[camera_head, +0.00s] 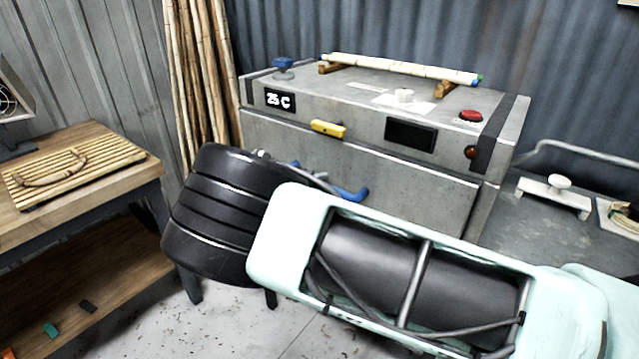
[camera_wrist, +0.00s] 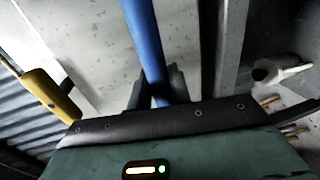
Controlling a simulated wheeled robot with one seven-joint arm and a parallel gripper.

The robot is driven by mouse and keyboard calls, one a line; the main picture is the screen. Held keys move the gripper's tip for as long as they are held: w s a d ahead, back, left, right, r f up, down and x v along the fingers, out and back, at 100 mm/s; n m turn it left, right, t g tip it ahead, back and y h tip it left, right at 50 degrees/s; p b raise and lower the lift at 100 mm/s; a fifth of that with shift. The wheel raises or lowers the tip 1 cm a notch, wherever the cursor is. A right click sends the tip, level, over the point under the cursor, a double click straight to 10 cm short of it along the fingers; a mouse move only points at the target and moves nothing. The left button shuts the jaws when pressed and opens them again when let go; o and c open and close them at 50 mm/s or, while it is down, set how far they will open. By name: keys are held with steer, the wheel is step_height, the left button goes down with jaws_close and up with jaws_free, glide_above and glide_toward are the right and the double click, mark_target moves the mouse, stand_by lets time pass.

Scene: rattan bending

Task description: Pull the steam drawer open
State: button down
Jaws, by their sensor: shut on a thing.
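The steam drawer is the lower grey front (camera_head: 425,196) of the metal steam box (camera_head: 350,92). Its blue handle (camera_head: 352,194) shows only in part in the head view, behind my dark wrist and pale green arm. In the wrist view the blue bar of the handle (camera_wrist: 142,38) runs down between the dark fingers of my gripper (camera_wrist: 157,92), which is shut on it. In the head view my fingers are hidden behind my arm. The drawer front looks close to the box; I cannot tell whether there is a small gap.
The box front carries a yellow latch (camera_head: 327,128), a 25 C display (camera_head: 279,99) and a dark panel (camera_head: 410,134). A red button (camera_head: 471,116) and a pale pole (camera_head: 400,69) are on top. A wooden table (camera_head: 90,150) stands left. Open floor (camera_head: 300,325) shows in front.

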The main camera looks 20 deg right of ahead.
steer(key=f+b+v, duration=0.2)
steer(key=v, duration=1)
steer(key=a+f+b+v, duration=0.1)
steer(key=f+b+v, duration=0.1)
steer(key=v, duration=1.1)
steer(key=shift+s+f, duration=0.35)
steer(key=shift+f, duration=0.3)
steer(key=c, duration=1.3)
jaws_free()
steer(key=b+v, duration=0.3)
steer(key=v, duration=1.4)
steer(key=shift+s+a+b, duration=0.1)
steer(key=shift+a+b, duration=0.05)
steer(key=shift+b, duration=0.15)
